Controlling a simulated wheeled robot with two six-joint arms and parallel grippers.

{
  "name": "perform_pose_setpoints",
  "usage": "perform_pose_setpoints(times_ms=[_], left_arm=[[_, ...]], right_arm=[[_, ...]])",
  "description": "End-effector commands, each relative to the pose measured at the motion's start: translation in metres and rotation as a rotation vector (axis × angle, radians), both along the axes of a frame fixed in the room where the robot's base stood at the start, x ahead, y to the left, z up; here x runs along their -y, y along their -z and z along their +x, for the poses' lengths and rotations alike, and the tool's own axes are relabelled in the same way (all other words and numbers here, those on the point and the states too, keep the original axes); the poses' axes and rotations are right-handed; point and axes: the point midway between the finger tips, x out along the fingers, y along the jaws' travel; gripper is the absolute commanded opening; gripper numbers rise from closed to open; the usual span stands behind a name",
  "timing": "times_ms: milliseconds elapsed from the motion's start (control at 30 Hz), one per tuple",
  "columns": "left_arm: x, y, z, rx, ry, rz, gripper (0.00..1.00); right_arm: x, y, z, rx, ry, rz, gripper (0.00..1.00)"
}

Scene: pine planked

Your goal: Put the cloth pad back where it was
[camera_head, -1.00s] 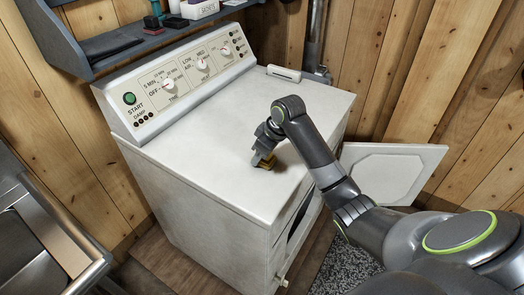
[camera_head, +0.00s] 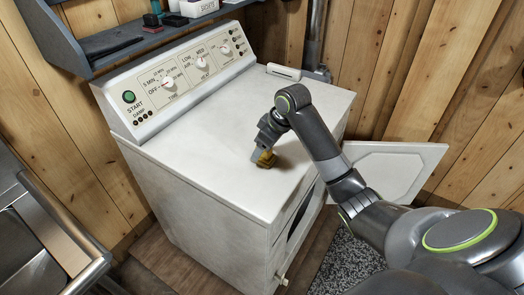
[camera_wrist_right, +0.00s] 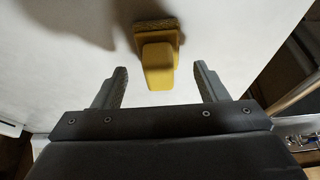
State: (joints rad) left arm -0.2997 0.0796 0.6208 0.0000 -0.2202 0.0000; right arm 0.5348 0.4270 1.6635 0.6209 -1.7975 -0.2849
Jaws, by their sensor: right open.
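A yellow block-like pad with a raised grip and a tan, textured base, which I take to be the cloth pad (camera_head: 267,160), sits on the white dryer top (camera_head: 200,160). In the right wrist view the pad (camera_wrist_right: 158,62) lies beyond and between the fingertips, its grip pointing toward me. My right gripper (camera_head: 262,151) is just above and beside the pad in the head view. In the right wrist view the right gripper (camera_wrist_right: 160,80) is open, with a gap on each side of the pad. My left gripper is not in view.
The dryer's control panel (camera_head: 190,75) with its knobs runs along the back. A blue-grey shelf (camera_head: 85,70) above it holds a dark flat item (camera_head: 112,44) and small boxes. The dryer door (camera_head: 395,170) stands open at right. Much of the dryer top is clear.

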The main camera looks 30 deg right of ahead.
Motion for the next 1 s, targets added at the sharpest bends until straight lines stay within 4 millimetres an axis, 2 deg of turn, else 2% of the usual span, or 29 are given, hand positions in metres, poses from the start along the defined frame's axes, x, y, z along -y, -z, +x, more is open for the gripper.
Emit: perform_pose_setpoints(times_ms=[200,400,600,1000], left_arm=[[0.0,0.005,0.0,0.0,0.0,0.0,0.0],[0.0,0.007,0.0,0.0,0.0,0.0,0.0],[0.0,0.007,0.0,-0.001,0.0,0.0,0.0],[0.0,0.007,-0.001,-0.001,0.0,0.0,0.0]], right_arm=[[0.011,-0.046,-0.015,0.005,0.001,-0.005,0.66],[0.016,-0.075,-0.026,0.003,0.002,-0.003,0.66],[0.018,-0.085,-0.03,-0.001,0.001,-0.001,0.66],[0.018,-0.085,-0.03,0.0,0.001,0.0,0.66]])
